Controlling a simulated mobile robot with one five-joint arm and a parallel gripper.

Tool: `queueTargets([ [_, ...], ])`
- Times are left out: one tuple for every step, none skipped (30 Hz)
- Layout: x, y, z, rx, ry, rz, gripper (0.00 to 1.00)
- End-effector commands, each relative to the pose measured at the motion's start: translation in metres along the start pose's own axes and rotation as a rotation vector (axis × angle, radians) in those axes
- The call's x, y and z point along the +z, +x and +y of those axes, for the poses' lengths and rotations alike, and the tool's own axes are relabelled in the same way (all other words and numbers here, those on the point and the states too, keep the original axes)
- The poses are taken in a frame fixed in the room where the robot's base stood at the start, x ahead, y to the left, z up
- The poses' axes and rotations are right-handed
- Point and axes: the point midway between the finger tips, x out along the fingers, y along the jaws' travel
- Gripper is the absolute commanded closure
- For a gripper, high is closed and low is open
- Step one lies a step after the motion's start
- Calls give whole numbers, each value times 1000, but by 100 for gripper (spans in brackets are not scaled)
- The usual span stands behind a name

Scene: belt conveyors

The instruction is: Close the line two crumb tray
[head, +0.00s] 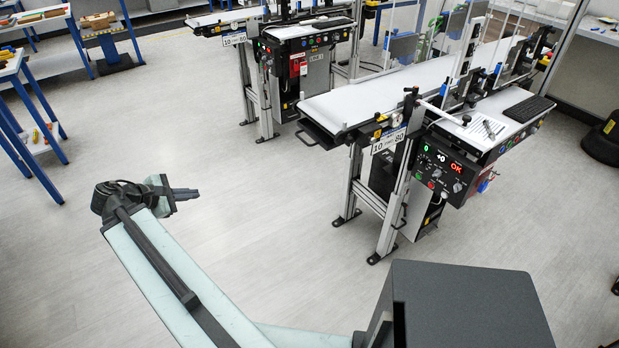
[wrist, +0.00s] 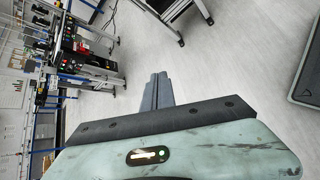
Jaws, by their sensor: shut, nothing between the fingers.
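My gripper (head: 186,194) is in open air over the floor, left of the near conveyor (head: 372,98) and well apart from it. Its two dark fingers lie together, empty, and also show in the wrist view (wrist: 158,92). A dark tray with a handle (head: 318,136), which looks like the crumb tray, sticks out below the left end of the near conveyor's white belt. How far it is out is hard to tell. I cannot clearly read a line two label. I cannot make out the tray in the wrist view.
A second conveyor (head: 290,32) stands behind the near one. The near conveyor's legs (head: 392,212) and control box (head: 436,174) face the open floor. A blue-framed rack (head: 38,125) stands at the far left. The pale floor (head: 240,240) around my gripper is clear.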

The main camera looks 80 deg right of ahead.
Motion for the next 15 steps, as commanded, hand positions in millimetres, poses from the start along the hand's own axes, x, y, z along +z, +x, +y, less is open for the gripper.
queueTargets([
  [27,68,-10,15,-82,-142,100],
  [52,90,-8,21,-143,-224,100],
  [84,114,-8,16,-222,-328,100],
  [106,128,-8,6,-278,-399,100],
  [126,140,-8,-8,-330,-462,100],
  [150,152,-10,-28,-392,-535,100],
  [164,158,-11,-45,-433,-581,100],
  [177,163,-12,-60,-468,-619,100],
  [190,167,-12,-78,-505,-660,100],
  [197,169,-12,-89,-526,-682,100],
  [203,169,-12,-97,-543,-699,100],
  [208,170,-11,-104,-556,-713,100],
  [211,169,-11,-107,-562,-719,100],
  [212,168,-10,-108,-565,-722,100],
  [213,168,-10,-108,-566,-722,100],
])
